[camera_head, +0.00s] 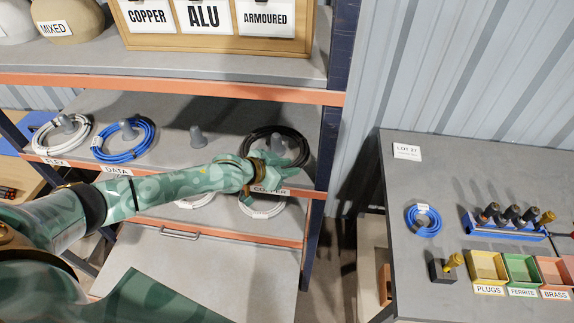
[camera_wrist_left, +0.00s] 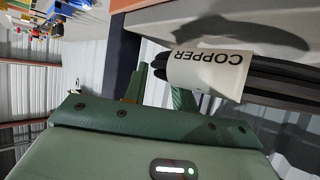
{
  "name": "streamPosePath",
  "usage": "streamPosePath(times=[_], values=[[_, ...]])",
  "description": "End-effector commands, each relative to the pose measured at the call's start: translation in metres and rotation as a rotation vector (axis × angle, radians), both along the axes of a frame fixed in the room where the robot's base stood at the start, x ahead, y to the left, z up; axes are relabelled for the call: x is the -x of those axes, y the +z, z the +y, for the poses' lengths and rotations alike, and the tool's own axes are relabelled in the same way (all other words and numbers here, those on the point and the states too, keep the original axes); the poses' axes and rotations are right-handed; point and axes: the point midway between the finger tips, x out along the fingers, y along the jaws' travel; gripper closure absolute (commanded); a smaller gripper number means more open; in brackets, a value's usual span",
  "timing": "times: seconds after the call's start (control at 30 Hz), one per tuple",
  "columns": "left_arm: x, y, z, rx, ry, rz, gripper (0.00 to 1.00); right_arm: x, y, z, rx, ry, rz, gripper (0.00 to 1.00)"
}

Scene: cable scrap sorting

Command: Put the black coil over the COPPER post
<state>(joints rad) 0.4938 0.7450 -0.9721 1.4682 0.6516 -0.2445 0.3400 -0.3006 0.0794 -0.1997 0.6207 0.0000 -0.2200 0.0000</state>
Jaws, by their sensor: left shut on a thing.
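The black coil (camera_head: 264,132) is at the right end of the middle shelf, and its ring shows around the grey post (camera_head: 279,144) there. In the left wrist view the black coil (camera_wrist_left: 285,82) is a bundle of dark strands with a white tag reading COPPER (camera_wrist_left: 207,70). My left gripper (camera_head: 272,167) is shut on the near side of the coil, at the shelf's front edge. Its fingers (camera_wrist_left: 160,88) are partly hidden behind the tag. I cannot tell whether the coil rests on the shelf. My right gripper is not in view.
A white coil (camera_head: 75,146) and a blue coil (camera_head: 149,143) surround posts further left; another post (camera_head: 198,137) stands bare. White coils (camera_head: 264,212) show below the shelf edge. A dark upright (camera_head: 331,110) bounds the shelf. The right table (camera_head: 400,185) holds a small blue coil and bins.

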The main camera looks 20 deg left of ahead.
Motion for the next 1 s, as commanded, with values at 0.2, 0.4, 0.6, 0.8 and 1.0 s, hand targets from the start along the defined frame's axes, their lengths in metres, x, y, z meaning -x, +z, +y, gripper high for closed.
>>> streamPosePath(times=[0.2,0.4,0.6,0.8,1.0], values=[[0.0,0.001,0.0,0.0,-0.001,-0.003,1.0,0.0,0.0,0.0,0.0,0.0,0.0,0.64],[-0.001,0.001,0.0,-0.001,0.0,-0.003,1.0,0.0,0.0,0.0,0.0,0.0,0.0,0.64],[-0.001,-0.003,0.0,0.0,0.0,-0.002,1.0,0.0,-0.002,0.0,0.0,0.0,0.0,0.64],[-0.001,-0.01,0.001,-0.001,0.0,-0.002,1.0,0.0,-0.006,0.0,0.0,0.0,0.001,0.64],[-0.001,-0.011,0.001,-0.001,0.0,-0.003,1.0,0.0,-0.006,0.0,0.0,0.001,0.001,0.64]])
